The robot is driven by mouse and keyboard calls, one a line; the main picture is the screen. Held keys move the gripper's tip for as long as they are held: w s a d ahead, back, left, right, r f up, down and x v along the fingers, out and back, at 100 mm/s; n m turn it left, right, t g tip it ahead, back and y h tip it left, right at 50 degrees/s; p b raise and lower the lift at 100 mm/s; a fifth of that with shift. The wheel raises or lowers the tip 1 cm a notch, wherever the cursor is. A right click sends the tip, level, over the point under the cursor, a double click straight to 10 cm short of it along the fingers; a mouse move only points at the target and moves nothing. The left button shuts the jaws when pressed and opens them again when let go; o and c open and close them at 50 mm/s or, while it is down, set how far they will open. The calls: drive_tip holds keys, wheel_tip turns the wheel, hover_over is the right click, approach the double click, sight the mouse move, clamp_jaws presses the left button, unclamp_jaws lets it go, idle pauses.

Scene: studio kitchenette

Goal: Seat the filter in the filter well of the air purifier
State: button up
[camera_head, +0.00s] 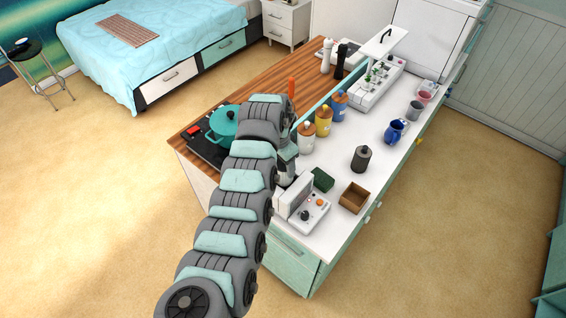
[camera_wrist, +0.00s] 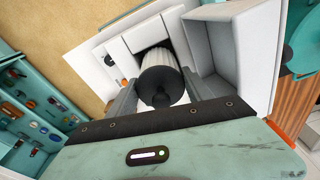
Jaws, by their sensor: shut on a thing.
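The filter (camera_wrist: 160,86) is a light ribbed cylinder with a black end cap and knob. My gripper (camera_wrist: 159,78) is shut on it, one grey finger on each side. The white air purifier (camera_head: 309,214) stands at the near end of the counter, with knobs on its face and a raised white panel. In the wrist view the purifier (camera_wrist: 118,45) lies just beyond the filter. A dark opening, the filter well (camera_wrist: 150,49), shows at the filter's far end. I cannot tell whether that end is inside it. The arm mostly hides the gripper and filter in the head view.
A green sponge (camera_head: 322,179), a brown open box (camera_head: 354,198) and a dark grey canister (camera_head: 361,158) stand close to the purifier. A teal pot (camera_head: 223,122) sits on the hob to the left. Mugs and jars stand farther back.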

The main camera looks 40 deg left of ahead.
drive_tip(key=shift+f+b, duration=0.7)
drive_tip(key=shift+f, duration=0.95)
drive_tip(key=shift+f, duration=0.25)
